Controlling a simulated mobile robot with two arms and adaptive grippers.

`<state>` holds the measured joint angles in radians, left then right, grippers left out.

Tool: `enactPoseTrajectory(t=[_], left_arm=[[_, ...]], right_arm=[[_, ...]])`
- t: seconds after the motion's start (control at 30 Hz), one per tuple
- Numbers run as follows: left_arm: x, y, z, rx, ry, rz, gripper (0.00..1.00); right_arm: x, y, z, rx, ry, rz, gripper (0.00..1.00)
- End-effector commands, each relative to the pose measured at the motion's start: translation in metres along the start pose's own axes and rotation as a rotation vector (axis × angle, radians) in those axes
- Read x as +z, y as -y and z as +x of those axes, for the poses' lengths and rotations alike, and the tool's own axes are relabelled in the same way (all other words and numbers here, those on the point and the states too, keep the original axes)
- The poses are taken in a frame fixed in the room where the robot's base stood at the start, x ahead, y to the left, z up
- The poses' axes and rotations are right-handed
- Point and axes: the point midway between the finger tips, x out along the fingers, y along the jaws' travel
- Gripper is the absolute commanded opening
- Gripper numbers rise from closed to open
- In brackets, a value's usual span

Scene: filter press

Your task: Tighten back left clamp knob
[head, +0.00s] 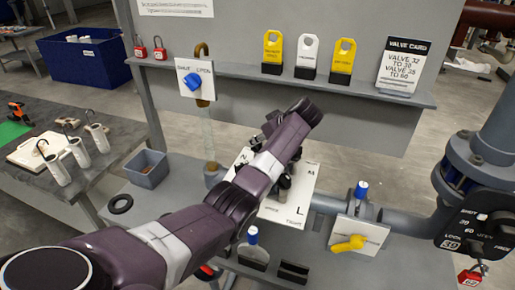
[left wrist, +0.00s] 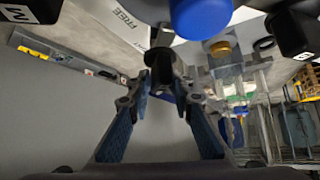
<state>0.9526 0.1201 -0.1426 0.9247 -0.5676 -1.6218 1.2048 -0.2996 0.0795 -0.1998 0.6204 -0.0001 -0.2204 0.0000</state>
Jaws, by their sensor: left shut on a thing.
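Other black knobs show at the upper left (left wrist: 32,10) and upper right (left wrist: 294,28) of that view. In the head view the gripped knob is hidden behind my arm. My right gripper is not in view.
A blue cap (left wrist: 200,15) is close beside the gripper in the left wrist view. A shelf (head: 230,84) with tags runs behind the press. A yellow valve handle (head: 348,243) and pipes (head: 408,222) stand to the right, a small grey bin (head: 147,170) to the left.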

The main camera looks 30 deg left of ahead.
Motion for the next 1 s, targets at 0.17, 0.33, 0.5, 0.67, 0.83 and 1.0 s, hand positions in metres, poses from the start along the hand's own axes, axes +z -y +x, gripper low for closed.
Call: enactPoseTrajectory(t=[0.17, 0.33, 0.5, 0.67, 0.83, 1.0], left_arm=[[0.003, 0.001, 0.003, -0.056, 0.003, -0.053, 0.0], [0.002, 0.002, 0.002, -0.086, 0.003, -0.079, 0.0], [0.001, 0.002, 0.001, -0.096, 0.003, -0.091, 0.0], [0.001, 0.002, 0.001, -0.098, 0.003, -0.092, 0.0], [0.001, 0.002, 0.002, -0.098, 0.003, -0.091, 0.0], [0.001, 0.002, 0.002, -0.097, 0.002, -0.091, 0.39]], right_arm=[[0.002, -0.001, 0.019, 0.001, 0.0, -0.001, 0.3], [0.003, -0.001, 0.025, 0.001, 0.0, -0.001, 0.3], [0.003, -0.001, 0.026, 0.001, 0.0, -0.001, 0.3], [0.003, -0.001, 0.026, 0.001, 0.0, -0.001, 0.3], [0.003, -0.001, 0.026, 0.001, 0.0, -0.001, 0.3], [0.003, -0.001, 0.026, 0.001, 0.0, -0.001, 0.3]])
